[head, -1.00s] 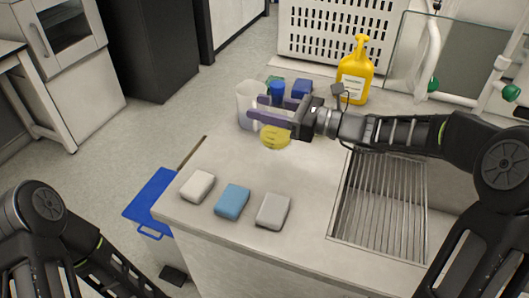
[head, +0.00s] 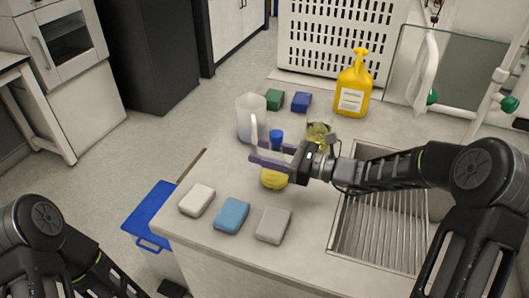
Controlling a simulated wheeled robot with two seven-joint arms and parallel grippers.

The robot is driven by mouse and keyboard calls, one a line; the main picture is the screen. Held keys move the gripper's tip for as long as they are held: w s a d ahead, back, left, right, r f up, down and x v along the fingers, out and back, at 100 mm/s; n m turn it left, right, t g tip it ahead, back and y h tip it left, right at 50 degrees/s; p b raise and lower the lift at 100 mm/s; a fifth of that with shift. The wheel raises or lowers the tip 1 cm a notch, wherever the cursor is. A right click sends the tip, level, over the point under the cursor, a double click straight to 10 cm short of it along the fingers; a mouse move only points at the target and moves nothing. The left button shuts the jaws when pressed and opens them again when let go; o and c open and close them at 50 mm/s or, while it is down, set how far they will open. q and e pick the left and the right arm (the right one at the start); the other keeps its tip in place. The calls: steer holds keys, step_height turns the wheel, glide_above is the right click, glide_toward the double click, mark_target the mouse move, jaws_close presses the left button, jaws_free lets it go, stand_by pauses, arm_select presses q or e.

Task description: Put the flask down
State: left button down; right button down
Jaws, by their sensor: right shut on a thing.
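The flask has a blue cap (head: 277,136) and a rounded yellow lower part (head: 274,179). My right gripper (head: 272,160), with purple fingers, is shut around its middle, so the cap shows above the fingers and the yellow part below. The flask looks upright, over the counter behind the row of blocks. I cannot tell whether its base touches the counter. My left arm shows at the lower left, but its gripper is out of view.
A white jug (head: 248,116) stands close behind the gripper, and a glass vessel (head: 319,134) to the right. White (head: 197,200), blue (head: 231,214) and grey (head: 273,224) blocks lie in front. A metal drain grid (head: 375,220) is at the right; a yellow bottle (head: 353,88) stands behind.

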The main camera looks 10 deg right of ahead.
steer(key=shift+f, duration=0.15)
steer(key=c, duration=0.7)
jaws_free()
steer(key=b+v, duration=0.1)
steer(key=v, duration=1.1)
